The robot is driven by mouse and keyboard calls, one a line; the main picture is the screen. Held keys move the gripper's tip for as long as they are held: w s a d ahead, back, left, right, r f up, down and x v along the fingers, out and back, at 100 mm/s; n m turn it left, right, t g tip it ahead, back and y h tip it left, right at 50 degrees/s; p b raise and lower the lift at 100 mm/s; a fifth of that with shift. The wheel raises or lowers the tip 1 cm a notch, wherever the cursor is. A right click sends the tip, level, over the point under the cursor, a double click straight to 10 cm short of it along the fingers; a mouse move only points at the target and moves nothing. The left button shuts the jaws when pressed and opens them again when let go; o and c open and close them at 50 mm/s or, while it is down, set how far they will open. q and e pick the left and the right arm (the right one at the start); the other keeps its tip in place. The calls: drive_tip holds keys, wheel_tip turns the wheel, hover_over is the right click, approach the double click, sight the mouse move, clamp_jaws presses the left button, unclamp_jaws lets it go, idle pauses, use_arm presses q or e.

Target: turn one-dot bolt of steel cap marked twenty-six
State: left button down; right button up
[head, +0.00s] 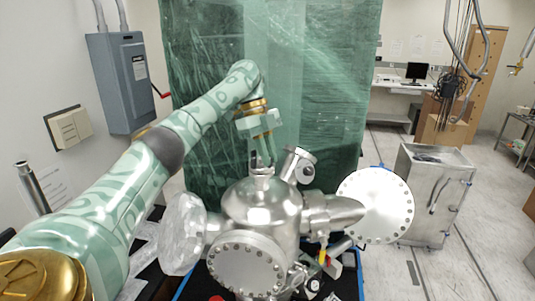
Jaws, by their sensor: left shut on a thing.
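A steel vacuum chamber (262,207) stands in front of me with several flanged ports. A small port (262,172) rises from its top, and a short tilted port (299,166) stands to the right of it. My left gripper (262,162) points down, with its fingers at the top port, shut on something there. The fingers and the port hide what is held. The bolt, its dot and the mark twenty-six are too small to make out. My right gripper is not in view.
A large bolted flange (376,205) sticks out at the right of the chamber, and a foil-covered port (183,233) at the left. A green plastic sheet (320,100) hangs behind. A metal box (436,190) stands on the floor at right.

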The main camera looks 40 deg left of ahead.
use_arm(q)
drive_tip(key=m+g, duration=0.1)
drive_tip(key=m, duration=0.2)
drive_tip(key=m+g, duration=0.1)
drive_tip(key=m, duration=0.2)
drive_tip(key=shift+w+d+y, duration=0.1)
drive_tip(key=shift+w+y, duration=0.1)
drive_tip(key=shift+y, duration=0.2)
drive_tip(key=shift+m, duration=0.4)
drive_tip(key=c, duration=1.4)
unclamp_jaws()
drive_tip(key=shift+g, duration=0.3)
drive_tip(key=shift+c, duration=0.2)
